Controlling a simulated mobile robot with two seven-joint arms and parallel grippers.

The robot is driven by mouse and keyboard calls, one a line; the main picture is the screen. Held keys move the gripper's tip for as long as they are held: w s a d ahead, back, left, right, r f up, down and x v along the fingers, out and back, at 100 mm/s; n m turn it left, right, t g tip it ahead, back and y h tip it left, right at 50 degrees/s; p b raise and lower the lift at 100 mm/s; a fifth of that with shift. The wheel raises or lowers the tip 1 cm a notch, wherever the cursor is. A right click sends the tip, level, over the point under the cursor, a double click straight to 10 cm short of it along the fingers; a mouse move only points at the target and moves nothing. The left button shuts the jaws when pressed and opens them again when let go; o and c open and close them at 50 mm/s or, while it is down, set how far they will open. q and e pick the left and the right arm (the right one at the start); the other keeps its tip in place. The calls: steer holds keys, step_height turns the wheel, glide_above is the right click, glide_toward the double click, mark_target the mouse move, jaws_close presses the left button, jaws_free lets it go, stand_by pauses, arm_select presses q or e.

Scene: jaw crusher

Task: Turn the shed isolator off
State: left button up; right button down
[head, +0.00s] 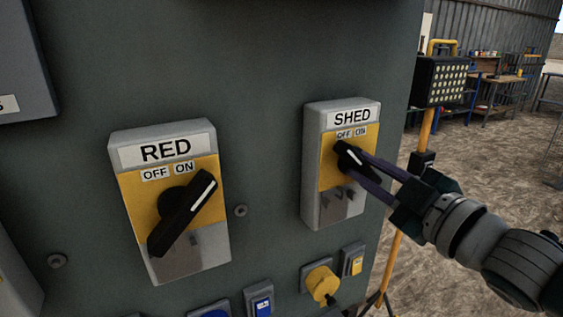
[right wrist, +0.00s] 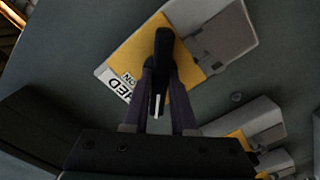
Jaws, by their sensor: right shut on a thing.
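The shed isolator (head: 312,185) is a grey box with a yellow plate on the panel, at right of centre in the head view. Its label reads SHED, with OFF and ON below. Its black handle (head: 352,160) slants, with its upper end toward the OFF label. My right gripper (head: 350,163) comes from the right and is shut on this handle. In the right wrist view the handle (right wrist: 163,60) sits between my two fingers (right wrist: 159,85), and its white mark shows. The fingers hide part of the labels there. My left gripper is not in view.
The red isolator (head: 119,185), its black handle (head: 183,212) toward ON, is left on the same panel (head: 260,60). Below are a yellow knob (head: 321,283) and blue sockets (head: 260,302). A work lamp (head: 440,82) on a yellow stand is right of the panel.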

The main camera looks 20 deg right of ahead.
steer(key=c, duration=0.7)
jaws_free()
steer(key=s, duration=0.3)
steer(key=s+b, duration=0.1)
steer(key=s, duration=0.6)
steer(key=shift+d+b, duration=0.3)
steer(key=shift+d, duration=0.1)
steer(key=shift+w, duration=0.1)
